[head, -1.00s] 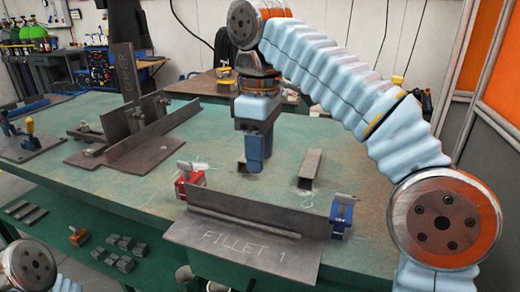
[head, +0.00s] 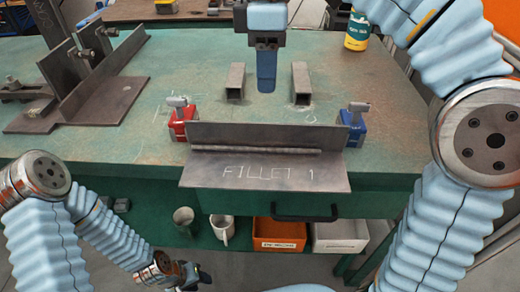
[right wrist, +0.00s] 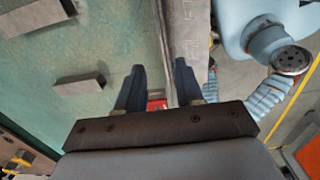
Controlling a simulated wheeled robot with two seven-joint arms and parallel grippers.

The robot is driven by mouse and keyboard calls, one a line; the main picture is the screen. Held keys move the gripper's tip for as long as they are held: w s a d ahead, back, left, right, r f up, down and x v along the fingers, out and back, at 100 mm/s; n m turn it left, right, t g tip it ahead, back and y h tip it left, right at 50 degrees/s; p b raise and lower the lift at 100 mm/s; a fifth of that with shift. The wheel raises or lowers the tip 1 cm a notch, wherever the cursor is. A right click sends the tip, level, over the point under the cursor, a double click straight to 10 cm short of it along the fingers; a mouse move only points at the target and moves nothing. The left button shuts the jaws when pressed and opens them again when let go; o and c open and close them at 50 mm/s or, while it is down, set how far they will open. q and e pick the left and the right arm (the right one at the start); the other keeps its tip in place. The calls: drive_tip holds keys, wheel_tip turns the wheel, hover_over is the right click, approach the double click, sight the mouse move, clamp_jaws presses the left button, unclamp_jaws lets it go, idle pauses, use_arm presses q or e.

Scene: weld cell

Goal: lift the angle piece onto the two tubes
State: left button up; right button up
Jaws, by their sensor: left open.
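The angle piece (head: 262,172), brown steel marked FILLET 1, lies at the table's front edge with its flat flange overhanging and its other flange upright. Behind it, two short square tubes, the left tube (head: 236,82) and the right tube (head: 301,84), lie on the table. My right gripper (head: 266,82) points down between the tubes, behind the angle piece. In the right wrist view its fingers (right wrist: 158,88) are apart and empty, with the angle piece (right wrist: 185,32) to the right and the tubes left. My left gripper (head: 192,277) is open and empty, low in front of the table.
A red clamp block (head: 182,122) and a blue clamp block (head: 354,126) stand at the angle piece's ends. Mugs, an orange bin (head: 280,233) and a white bin (head: 340,235) sit below.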

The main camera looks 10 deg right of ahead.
drive_tip(key=b, duration=0.2)
approach(266, 149)
drive_tip(key=shift+w+f, duration=0.1)
drive_tip(key=shift+w, duration=0.15)
drive_tip(key=shift+s+f+b, duration=0.1)
drive_tip(key=shift+f+b, duration=0.35)
drive_tip(key=shift+f, duration=2.35)
clamp_jaws()
drive_tip(key=shift+r, duration=0.15)
